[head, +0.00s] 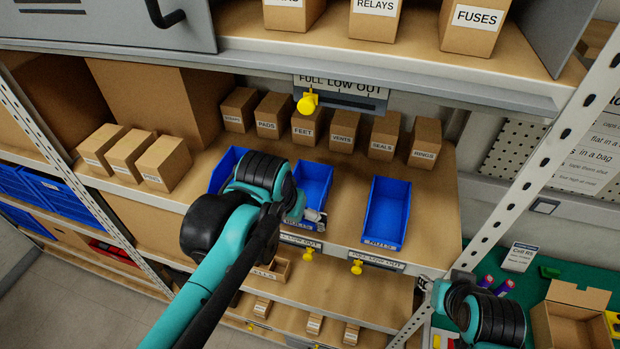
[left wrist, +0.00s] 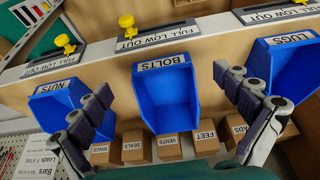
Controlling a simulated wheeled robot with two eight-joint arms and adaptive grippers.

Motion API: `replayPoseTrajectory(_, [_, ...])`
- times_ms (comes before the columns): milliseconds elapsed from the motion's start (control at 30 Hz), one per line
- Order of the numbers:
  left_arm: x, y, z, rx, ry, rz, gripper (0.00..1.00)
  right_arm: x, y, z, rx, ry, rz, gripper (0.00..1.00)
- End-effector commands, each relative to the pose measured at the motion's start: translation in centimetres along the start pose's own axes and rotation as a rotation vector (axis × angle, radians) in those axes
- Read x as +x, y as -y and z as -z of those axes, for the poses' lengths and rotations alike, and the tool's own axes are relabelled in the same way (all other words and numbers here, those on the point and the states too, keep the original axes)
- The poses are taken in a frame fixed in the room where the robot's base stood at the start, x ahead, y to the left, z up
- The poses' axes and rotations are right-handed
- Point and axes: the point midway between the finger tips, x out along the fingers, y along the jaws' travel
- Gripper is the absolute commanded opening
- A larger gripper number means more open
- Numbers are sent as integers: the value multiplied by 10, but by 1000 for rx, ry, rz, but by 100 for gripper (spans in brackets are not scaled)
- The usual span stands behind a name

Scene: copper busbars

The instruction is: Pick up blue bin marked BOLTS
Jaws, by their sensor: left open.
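The blue bin marked BOLTS (left wrist: 165,100) is the middle of three open blue bins on the shelf. It is upright and looks empty in the left wrist view. In the head view the BOLTS bin (head: 316,182) is partly hidden by my left arm, and its label is partly covered. My left gripper (left wrist: 170,84) is open, with one finger on each side of the BOLTS bin in the left wrist view. I cannot tell whether either finger touches it. In the head view my left gripper (head: 310,214) is at the bin's front. Part of my right arm shows at lower right.
The NUTS bin (head: 388,210) and the LUGS bin (left wrist: 285,75) flank it with gaps between. Small cardboard boxes (head: 342,132) stand behind. Yellow knobs (head: 357,266) project from the shelf front. Another shelf edge (head: 400,92) hangs above, and a perforated post (head: 545,150) stands right.

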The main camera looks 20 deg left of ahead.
Motion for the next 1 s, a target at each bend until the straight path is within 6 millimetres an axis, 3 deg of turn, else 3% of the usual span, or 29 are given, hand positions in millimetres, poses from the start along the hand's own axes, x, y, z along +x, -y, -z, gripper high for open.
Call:
replayPoseTrajectory(500, [35,0,84,0,-1,0,100,-4,0,3,0,0,0,40])
replayPoseTrajectory(833, [46,0,109,0,-1,0,100,-6,0,4,0,0,0,40])
replayPoseTrajectory(1000, [76,0,107,0,-1,0,100,-5,0,4,0,0,0,40])
